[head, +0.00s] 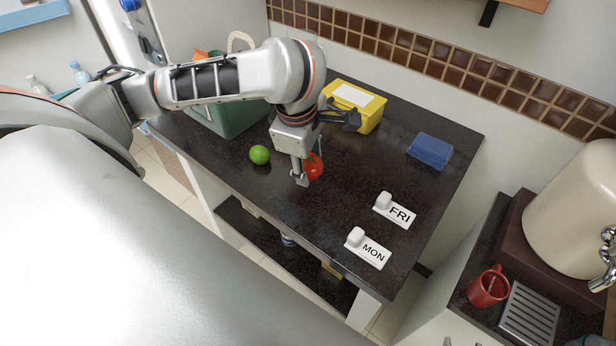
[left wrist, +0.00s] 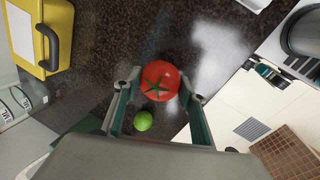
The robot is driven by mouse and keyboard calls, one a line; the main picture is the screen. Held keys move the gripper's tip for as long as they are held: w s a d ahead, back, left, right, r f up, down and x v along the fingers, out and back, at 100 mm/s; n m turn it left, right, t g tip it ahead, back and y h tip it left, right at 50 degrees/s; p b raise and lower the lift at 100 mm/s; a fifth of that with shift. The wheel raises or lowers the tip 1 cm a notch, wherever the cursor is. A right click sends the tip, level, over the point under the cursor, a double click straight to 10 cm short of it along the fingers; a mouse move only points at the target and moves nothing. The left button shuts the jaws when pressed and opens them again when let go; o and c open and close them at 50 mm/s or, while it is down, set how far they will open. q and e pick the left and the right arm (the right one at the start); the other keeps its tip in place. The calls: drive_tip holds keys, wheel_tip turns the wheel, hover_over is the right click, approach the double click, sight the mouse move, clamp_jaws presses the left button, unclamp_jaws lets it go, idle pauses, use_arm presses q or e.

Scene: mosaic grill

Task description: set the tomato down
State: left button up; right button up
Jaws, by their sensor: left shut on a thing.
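The red tomato (head: 314,168) is between the fingers of my left gripper (head: 306,172), over the dark counter (head: 345,195). In the left wrist view the tomato (left wrist: 160,90) shows its green stem end, with one finger of the left gripper (left wrist: 159,97) on each side. The gripper points down and is shut on the tomato. I cannot tell whether the tomato touches the counter. A green lime (head: 260,155) lies on the counter to the left of the tomato, and it also shows in the left wrist view (left wrist: 143,121). My right gripper is not in view.
A yellow box (head: 368,117) and a green box (head: 232,121) stand toward the back. A blue block (head: 430,151) lies at right. White FRI (head: 396,213) and MON (head: 372,252) signs stand near the front right. The counter between the tomato and the blue block is clear.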

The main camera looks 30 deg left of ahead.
use_arm(q)
drive_tip(key=shift+f, duration=0.3)
wheel_tip(320, 180, down, 4)
drive_tip(key=shift+r+b, duration=0.2)
drive_tip(key=shift+b, duration=0.45)
drive_tip(key=o, duration=1.1)
